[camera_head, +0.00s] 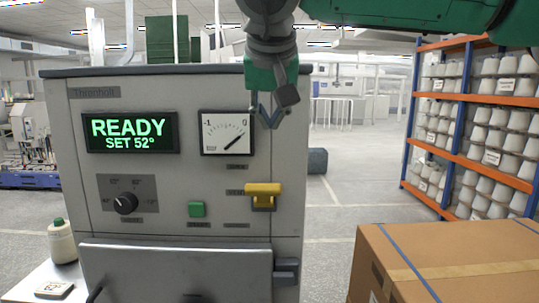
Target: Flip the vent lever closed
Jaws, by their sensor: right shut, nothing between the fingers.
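The yellow vent lever (263,189) is on the right side of the grey machine's front panel (100,240). Its handle lies roughly level, over a dark yellow mount. The small labels beside it are too blurred to read. My right gripper (268,120) hangs down from the top of the view, in front of the machine's upper right edge. It is shut and empty, above the lever and apart from it, beside the gauge. My left gripper is not in view.
A display (131,132) reads READY, SET 52°. A gauge (226,133), a black knob (125,203) and a green button (196,209) share the panel. A cardboard box (450,262) stands at lower right. A bottle (62,242) is at lower left. Orange shelving (470,97) stands behind.

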